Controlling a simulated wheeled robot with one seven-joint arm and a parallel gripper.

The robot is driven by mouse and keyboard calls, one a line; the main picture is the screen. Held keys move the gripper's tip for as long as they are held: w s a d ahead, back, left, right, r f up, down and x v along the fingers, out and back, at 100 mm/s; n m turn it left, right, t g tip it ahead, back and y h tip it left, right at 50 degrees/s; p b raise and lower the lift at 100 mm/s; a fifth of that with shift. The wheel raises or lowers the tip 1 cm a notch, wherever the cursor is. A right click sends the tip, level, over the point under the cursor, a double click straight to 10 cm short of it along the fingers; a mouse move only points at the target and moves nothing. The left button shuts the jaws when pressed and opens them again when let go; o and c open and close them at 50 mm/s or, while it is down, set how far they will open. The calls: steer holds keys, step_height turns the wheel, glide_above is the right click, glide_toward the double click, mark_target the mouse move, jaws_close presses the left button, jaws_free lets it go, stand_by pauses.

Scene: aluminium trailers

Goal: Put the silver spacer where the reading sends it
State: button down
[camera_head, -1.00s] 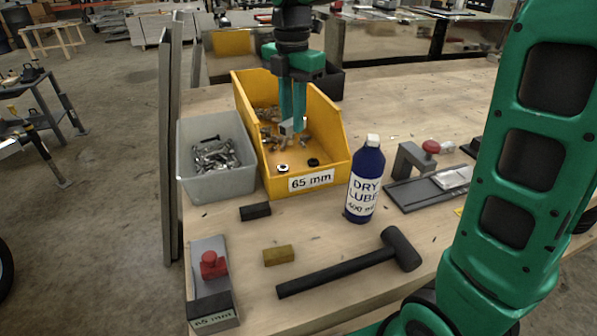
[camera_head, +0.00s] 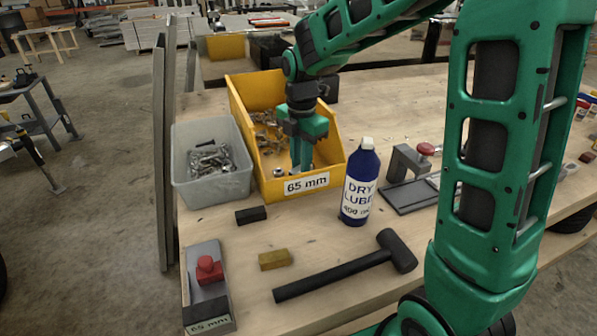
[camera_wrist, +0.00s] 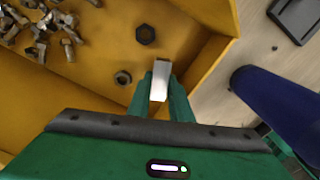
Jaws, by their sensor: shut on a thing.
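The silver spacer (camera_wrist: 159,84), a bright rectangular block, is between the fingers of my gripper (camera_wrist: 161,96) in the wrist view. In the head view my gripper (camera_head: 301,168) points down inside the yellow bin (camera_head: 332,122), near its front wall; the spacer is hidden there. I cannot tell whether it touches the bin floor. The bin's front label (camera_head: 307,184) reads "65 mm". A grey stand with a red block (camera_head: 208,268) at the bench's front left carries a label (camera_head: 209,325) that also reads "65 mm".
A grey bin of metal parts (camera_head: 213,188) stands left of the yellow bin. A blue Dry Lube bottle (camera_head: 358,185) stands close to its right. A black mallet (camera_head: 345,270), a brass block (camera_head: 274,260) and a black block (camera_head: 251,215) lie in front. Loose bolts (camera_wrist: 40,30) lie inside the yellow bin.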

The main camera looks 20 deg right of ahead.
steer(key=shift+f, duration=1.2)
steer(key=shift+f, duration=0.1)
steer(key=c, duration=1.9)
jaws_free()
step_height(320, 180, up, 12)
steer(key=shift+s, duration=0.1)
